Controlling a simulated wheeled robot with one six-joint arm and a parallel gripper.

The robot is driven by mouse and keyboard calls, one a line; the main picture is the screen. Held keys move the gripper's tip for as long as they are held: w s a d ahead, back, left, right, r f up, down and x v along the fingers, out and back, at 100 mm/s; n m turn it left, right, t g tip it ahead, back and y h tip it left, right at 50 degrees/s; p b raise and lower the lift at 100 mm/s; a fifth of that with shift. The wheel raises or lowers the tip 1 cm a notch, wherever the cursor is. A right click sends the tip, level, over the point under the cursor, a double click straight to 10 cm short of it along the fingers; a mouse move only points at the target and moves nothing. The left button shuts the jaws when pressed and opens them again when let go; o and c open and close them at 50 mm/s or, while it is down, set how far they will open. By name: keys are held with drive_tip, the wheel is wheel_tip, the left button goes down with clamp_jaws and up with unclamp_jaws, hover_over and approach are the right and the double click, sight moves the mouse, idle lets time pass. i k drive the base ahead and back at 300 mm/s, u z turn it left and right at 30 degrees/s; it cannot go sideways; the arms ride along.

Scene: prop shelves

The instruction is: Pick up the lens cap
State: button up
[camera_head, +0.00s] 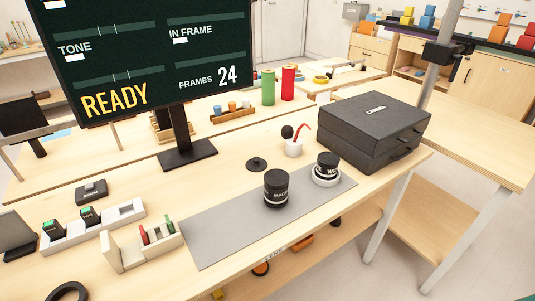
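A small flat black disc with a raised knob (257,163), which looks like the lens cap, lies on the wooden table behind the grey mat. Two black lenses stand upright at the mat: one lettered like "MACRO" (276,189) on the mat, and one lettered like "WIDE" (327,166) with a white ring around its base, near the mat's right end. My gripper is not in view.
The grey mat (225,227) is bare on its left. A black case (375,128) stands at the right and a white cup (293,148) behind the lenses. A screen stand (187,155), white block trays (92,228) and a black ring (67,292) are leftward.

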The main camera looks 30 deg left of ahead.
sight(256, 164)
drive_tip(key=u, duration=0.25)
drive_tip(key=i, duration=0.6)
drive_tip(key=u, duration=1.05)
drive_tip(key=i, duration=0.55)
drive_tip(key=u, duration=0.65)
